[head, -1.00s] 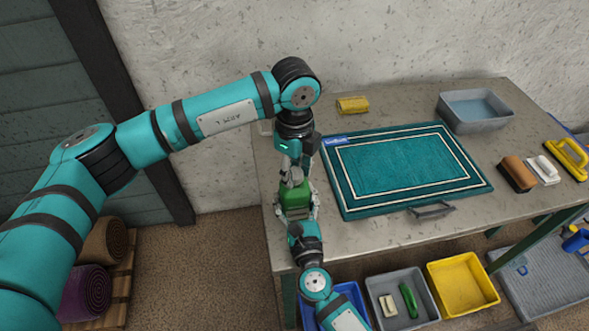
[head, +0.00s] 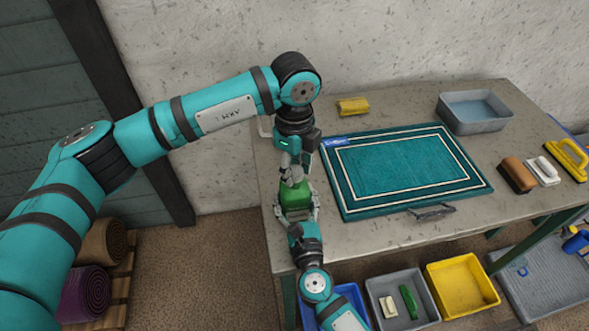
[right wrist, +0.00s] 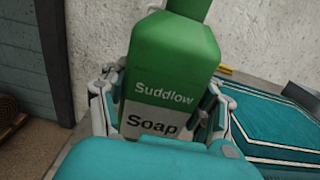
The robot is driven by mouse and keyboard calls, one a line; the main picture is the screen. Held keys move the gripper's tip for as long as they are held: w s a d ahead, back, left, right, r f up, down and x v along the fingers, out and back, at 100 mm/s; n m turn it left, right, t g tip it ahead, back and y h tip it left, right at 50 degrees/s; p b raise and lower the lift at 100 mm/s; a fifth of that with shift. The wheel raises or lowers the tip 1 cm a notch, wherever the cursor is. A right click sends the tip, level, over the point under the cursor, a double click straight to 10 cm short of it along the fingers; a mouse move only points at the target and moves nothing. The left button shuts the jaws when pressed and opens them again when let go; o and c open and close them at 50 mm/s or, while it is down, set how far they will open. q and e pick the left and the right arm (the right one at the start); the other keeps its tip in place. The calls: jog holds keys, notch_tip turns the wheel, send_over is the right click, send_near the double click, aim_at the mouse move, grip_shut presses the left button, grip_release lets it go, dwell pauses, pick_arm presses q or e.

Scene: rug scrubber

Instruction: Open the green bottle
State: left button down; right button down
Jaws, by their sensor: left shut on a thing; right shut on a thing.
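The green bottle (head: 296,196) stands upright at the left end of the table. In the right wrist view the green bottle (right wrist: 170,60) carries a pale label reading "Suddlow Soap", and its top is cut off by the picture's edge. My right gripper (head: 298,214) is shut around the bottle's body from the front, with its fingers at both sides. It also shows in the right wrist view (right wrist: 162,110). My left gripper (head: 292,174) comes down from above and is shut on the bottle's top. The cap is hidden by its fingers.
A teal mat (head: 410,170) lies right of the bottle, with a dark handled item (head: 433,212) at its front edge. A grey basin (head: 475,111), yellow sponge (head: 352,106) and brushes (head: 517,174) are farther off. Bins, including a yellow one (head: 461,285), stand below the front edge.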

aim_at(294, 171)
pick_arm(q)
jog(key=shift+r, duration=0.6)
jog(key=shift+r, duration=2)
pick_arm(e)
jog(key=shift+c, duration=1)
grip_release()
